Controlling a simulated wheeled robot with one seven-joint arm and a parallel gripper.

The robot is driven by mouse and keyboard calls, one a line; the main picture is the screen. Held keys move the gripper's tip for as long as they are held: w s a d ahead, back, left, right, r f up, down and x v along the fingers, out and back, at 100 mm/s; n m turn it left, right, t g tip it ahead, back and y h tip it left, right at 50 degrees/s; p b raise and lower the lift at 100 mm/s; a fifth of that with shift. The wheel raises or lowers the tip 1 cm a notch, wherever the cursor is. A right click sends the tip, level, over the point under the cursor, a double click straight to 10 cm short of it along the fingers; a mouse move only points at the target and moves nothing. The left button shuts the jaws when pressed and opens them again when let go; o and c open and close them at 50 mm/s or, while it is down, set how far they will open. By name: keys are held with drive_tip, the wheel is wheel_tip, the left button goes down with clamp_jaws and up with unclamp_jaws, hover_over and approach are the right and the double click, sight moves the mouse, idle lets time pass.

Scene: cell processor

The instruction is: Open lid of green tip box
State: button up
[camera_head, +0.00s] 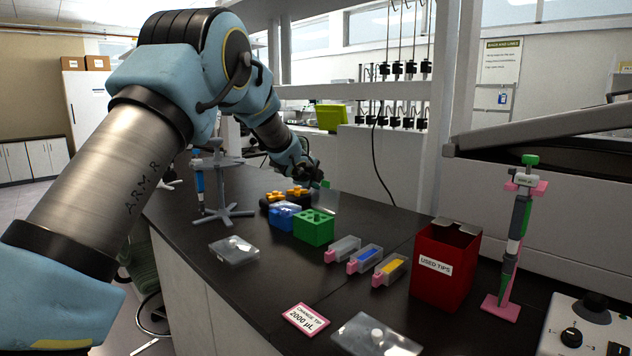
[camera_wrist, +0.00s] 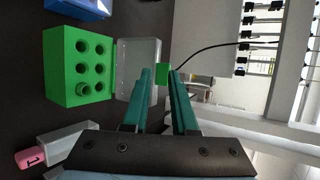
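The green tip box (camera_head: 313,228) stands on the dark bench, and in the wrist view it (camera_wrist: 62,66) shows several round holes, with something green in one of them. Its clear lid (camera_head: 326,203) stands raised on the box's far side, and the box top is uncovered. In the wrist view the lid (camera_wrist: 138,62) stretches from the box toward my fingers. A green tab (camera_wrist: 163,74) at the lid's end fills the gap between my fingertips. My gripper (camera_wrist: 160,76) looks shut on this tab; in the head view my gripper (camera_head: 318,180) is small and dark behind the box.
A blue box (camera_head: 284,217) and orange racks (camera_head: 298,193) stand left of the green box. A pipette stand (camera_head: 222,210) is further left. Clear pink-ended trays (camera_head: 364,258) and a red used tips bin (camera_head: 446,265) stand to the right. A black cable (camera_head: 376,165) hangs behind.

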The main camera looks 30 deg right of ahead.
drive_tip(key=shift+o, duration=0.8)
drive_tip(key=shift+a, duration=0.1)
drive_tip(key=b+v, duration=0.3)
drive_tip(key=v, duration=0.7)
drive_tip(key=shift+s+r, duration=0.2)
drive_tip(key=shift+a, duration=0.15)
drive_tip(key=w+a+f+n+y, duration=0.1)
drive_tip(key=a+f+n+y, duration=0.3)
drive_tip(key=a, duration=0.6)
drive_tip(key=w+a+f+n+y, duration=0.1)
drive_tip(key=a+f+n, duration=0.1)
drive_tip(key=a+n, duration=0.5)
drive_tip(key=w+a+f+n+y, duration=0.1)
drive_tip(key=a+f+n+y, duration=0.15)
drive_tip(key=a, duration=0.95)
drive_tip(key=s+a+f+n+g+y, duration=0.1)
drive_tip(key=s+a+f+n+g, duration=0.2)
drive_tip(key=s+a+f+n, duration=0.2)
drive_tip(key=s+a+f+n+g+y, duration=0.1)
drive_tip(key=s+a+f+n, duration=0.3)
drive_tip(key=s+a+n, duration=0.7)
drive_tip(key=s+a+g, duration=0.1)
drive_tip(key=s+a, duration=0.2)
drive_tip(key=a, duration=0.3)
drive_tip(key=shift+s+f+n+g, duration=0.15)
drive_tip(key=shift+f+n+g, duration=0.2)
drive_tip(key=shift+f+g, duration=0.05)
